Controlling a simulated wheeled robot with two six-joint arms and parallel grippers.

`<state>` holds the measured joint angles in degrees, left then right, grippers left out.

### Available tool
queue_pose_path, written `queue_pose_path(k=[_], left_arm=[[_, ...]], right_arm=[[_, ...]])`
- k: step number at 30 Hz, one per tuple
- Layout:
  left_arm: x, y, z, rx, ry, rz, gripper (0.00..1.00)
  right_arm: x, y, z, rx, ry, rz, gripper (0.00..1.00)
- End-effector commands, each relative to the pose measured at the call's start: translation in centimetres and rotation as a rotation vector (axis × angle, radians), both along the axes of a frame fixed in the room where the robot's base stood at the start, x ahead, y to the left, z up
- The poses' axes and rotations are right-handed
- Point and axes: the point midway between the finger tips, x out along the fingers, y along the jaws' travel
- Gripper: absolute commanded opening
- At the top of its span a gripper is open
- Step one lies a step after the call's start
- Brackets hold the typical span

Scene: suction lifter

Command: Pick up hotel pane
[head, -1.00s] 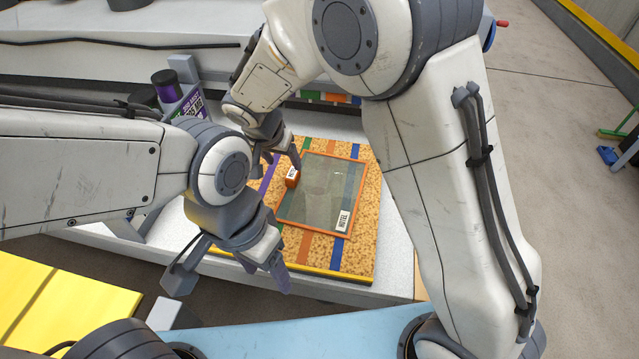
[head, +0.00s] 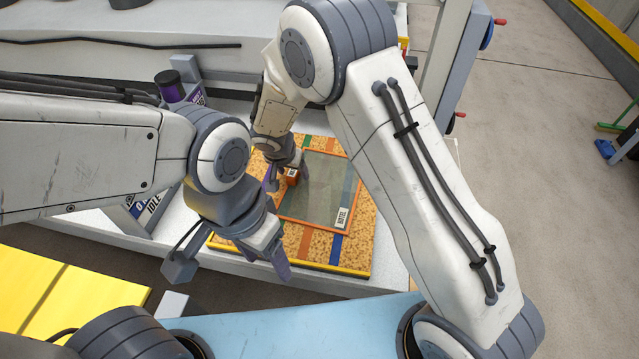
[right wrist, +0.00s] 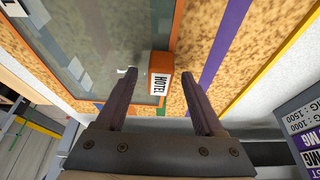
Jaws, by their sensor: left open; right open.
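The hotel pane (head: 318,190) is a clear sheet in an orange frame, lying flat on a cork board (head: 300,245) with coloured stripes. A white label reading HOTEL is at its near right corner. A small orange block (head: 292,176) marked HOTEL sits at its left edge; it also shows in the right wrist view (right wrist: 161,74). My right gripper (head: 286,172) is open at that block. In the right wrist view its fingers (right wrist: 156,78) stand either side of the block with gaps. My left gripper (head: 268,262) is open and empty over the board's near left edge.
A white table (head: 395,265) carries the board. A display panel (head: 150,208) reading IDLE stands left, partly behind my left arm. A dark-capped purple cylinder (head: 170,85) is at the back left. Yellow panels (head: 60,300) lie at the lower left. Grey floor is open at right.

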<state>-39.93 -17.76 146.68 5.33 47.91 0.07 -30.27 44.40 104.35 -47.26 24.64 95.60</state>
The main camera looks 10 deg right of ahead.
Motion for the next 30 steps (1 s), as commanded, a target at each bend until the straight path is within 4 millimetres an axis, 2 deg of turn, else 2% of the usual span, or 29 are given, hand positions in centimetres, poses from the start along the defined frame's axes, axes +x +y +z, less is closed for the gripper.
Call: queue_pose_path(k=[1, 3, 6, 30], left_arm=[[-0.01, 0.0, -0.02, 0.0, 0.0, 0.0, 0.65], [0.0, 0.0, -0.01, 0.0, 0.0, 0.0, 0.65], [0.0, 0.0, -0.01, 0.0, 0.0, 0.0, 0.65], [0.0, 0.0, 0.0, 0.0, 0.0, 0.0, 0.65]], right_arm=[[-0.01, 0.01, 0.01, 0.0, 0.0, 0.0, 0.58], [-0.01, 0.02, 0.01, 0.0, 0.0, 0.0, 0.32], [-0.02, 0.02, 0.02, 0.0, 0.0, 0.001, 0.0], [-0.02, 0.03, 0.09, 0.0, 0.0, 0.001, 0.0]])
